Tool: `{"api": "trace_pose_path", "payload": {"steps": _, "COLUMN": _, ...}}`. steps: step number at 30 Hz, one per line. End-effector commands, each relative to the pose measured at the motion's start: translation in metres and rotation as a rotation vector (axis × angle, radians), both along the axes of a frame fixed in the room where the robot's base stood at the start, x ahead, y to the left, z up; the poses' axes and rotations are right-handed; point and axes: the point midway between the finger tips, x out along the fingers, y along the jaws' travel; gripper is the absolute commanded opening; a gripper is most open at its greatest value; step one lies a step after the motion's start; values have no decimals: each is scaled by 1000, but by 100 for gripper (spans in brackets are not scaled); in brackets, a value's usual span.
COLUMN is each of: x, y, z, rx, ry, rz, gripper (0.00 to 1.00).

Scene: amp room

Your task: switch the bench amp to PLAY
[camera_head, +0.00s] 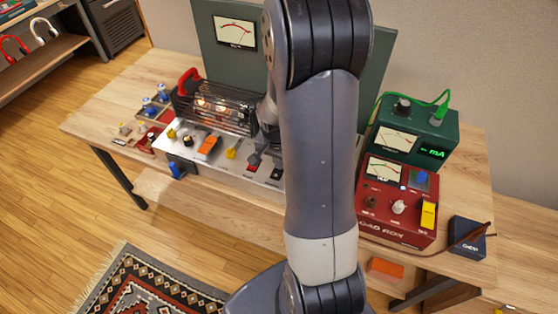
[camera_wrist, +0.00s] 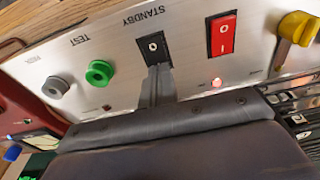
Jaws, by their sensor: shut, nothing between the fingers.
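The bench amp (camera_head: 210,165) stands on the workbench with a pale front panel of knobs and switches. In the wrist view, the black rocker switch (camera_wrist: 152,46) sits beside the word STANDBY, with a "0" mark showing. No PLAY label is readable. My gripper (camera_wrist: 155,72) is shut and empty, its fingertips at the black rocker's near edge; I cannot tell whether they touch. They cover part of the rocker. A red rocker (camera_wrist: 222,36) is to its right, with a lit red lamp (camera_wrist: 216,83) below. In the head view my arm hides the panel's right end.
A green knob (camera_wrist: 99,72) and a yellow knob (camera_wrist: 296,28) flank the switches. A wire cage (camera_head: 215,105) with glowing tubes sits on the amp. A red load box (camera_head: 398,200) and a green meter unit (camera_head: 425,130) stand to the right. A dark box (camera_head: 468,240) lies near the bench's right end.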

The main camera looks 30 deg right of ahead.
Motion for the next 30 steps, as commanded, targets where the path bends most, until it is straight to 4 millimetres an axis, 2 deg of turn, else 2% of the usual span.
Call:
{"api": "trace_pose_path", "payload": {"steps": 3, "x": 1, "y": -2, "z": -9, "rx": 0, "ry": 0, "rz": -1, "gripper": 0}}
{"api": "trace_pose_path", "payload": {"steps": 30, "x": -9, "y": 11, "z": 1, "rx": 1, "ry": 1, "rz": 0, "gripper": 0}}
